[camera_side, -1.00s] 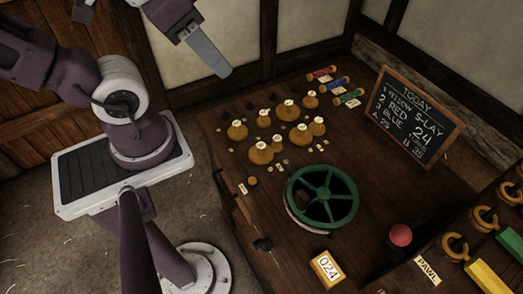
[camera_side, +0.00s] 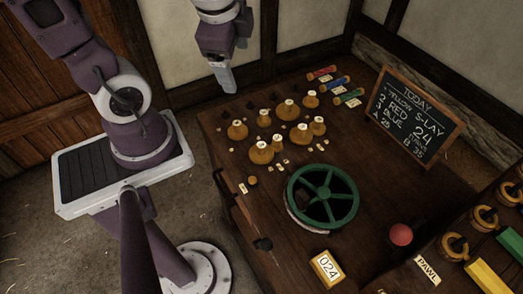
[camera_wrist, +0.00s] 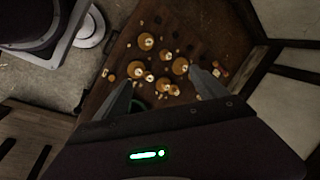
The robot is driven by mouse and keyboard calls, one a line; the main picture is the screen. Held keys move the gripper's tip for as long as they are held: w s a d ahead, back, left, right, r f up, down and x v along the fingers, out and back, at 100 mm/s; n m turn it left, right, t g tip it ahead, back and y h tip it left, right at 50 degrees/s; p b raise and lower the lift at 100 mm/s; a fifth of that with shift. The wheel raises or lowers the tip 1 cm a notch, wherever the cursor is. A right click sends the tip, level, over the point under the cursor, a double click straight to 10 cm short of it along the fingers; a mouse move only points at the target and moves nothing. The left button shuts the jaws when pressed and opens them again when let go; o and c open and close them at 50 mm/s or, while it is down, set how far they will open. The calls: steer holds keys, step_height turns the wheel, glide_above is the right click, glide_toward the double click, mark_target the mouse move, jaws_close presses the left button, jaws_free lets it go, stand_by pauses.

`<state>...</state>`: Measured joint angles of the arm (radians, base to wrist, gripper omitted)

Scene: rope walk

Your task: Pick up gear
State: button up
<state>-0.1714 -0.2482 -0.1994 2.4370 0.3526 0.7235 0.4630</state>
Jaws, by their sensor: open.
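Several brass-coloured gears (camera_side: 290,109) with pale tags on top stand on the left part of the dark wooden bench, some large and some small. They also show in the wrist view (camera_wrist: 146,41), beyond my fingers. My gripper (camera_side: 227,82) is above the back left edge of the bench, apart from the gears and empty. In the wrist view its two fingers (camera_wrist: 162,92) are spread apart with nothing between them. Which gear is meant, I cannot tell.
A green spoked handwheel (camera_side: 322,196), a red button (camera_side: 400,235) and a yellow "024" counter (camera_side: 327,269) are on the bench. A chalkboard (camera_side: 415,116) leans at the back right. Coloured spools (camera_side: 336,82) lie near the back edge.

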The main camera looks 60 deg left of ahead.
steer(key=w+a+f+m+g, duration=0.2)
steer(key=w+f+m, duration=0.2)
steer(key=f+m, duration=0.5)
steer(key=m+g+h, duration=0.1)
steer(key=m+h, duration=0.2)
steer(key=m, duration=0.5)
glide_above(261, 145)
steer(key=f, duration=1)
steer(key=shift+w+a+f, duration=0.2)
steer(key=shift+a+f, duration=0.2)
steer(key=f, duration=0.2)
steer(key=d+f, duration=0.1)
steer(key=f, duration=0.1)
steer(key=shift+s+f, duration=0.15)
steer(key=shift+s, duration=0.05)
steer(key=shift+a+f, duration=0.1)
steer(key=shift+f, duration=0.5)
steer(key=shift+c, duration=0.4)
steer(key=c, duration=1.2)
steer(key=shift+r, duration=0.15)
step_height(261, 145, up, 14)
